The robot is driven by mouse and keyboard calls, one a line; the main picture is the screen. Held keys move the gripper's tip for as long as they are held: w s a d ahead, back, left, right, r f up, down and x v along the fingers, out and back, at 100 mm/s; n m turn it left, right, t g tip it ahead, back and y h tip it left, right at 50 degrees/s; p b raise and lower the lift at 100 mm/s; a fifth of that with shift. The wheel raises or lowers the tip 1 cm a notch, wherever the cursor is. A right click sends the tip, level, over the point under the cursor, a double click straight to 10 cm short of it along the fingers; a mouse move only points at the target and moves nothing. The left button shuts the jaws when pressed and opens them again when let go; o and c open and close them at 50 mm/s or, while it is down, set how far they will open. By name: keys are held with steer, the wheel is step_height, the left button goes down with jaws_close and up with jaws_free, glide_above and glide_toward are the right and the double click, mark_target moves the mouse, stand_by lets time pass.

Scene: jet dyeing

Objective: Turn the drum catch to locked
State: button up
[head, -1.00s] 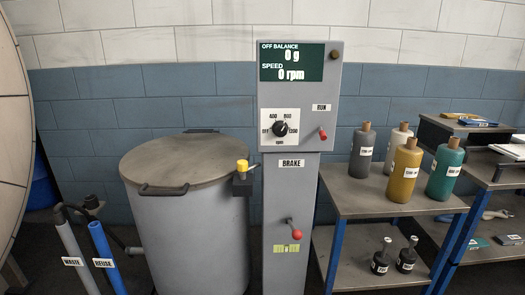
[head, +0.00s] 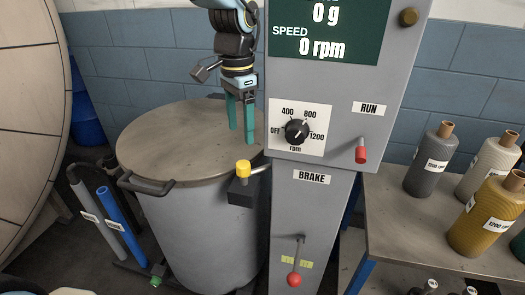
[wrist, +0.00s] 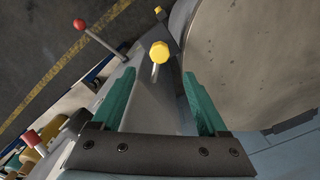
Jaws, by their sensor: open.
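The drum catch is a yellow knob (head: 243,167) on a short light lever, at a dark block (head: 241,191) between the grey drum (head: 205,235) and the control column (head: 310,225). The knob points up in the head view. My gripper (head: 242,135) hangs with its green fingers downward over the drum lid's right edge, just above the knob in the picture. In the wrist view the knob (wrist: 159,51) shows beyond and between the fingertips of my gripper (wrist: 159,75). The fingers are apart and empty, and do not visibly touch it. I see no locked marking.
The control panel, with the rpm dial (head: 297,131) and red RUN lever (head: 361,151), stands close right of my gripper. The red BRAKE lever (head: 294,279) is below. The drum lid (head: 180,140) lies left. Bottles stand on a table (head: 410,225) at right.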

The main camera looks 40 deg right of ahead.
mark_target(243, 164)
step_height(243, 164, down, 11)
steer(key=shift+r+p, duration=0.15)
steer(key=shift+p, duration=0.85)
jaws_close()
stand_by(0.9)
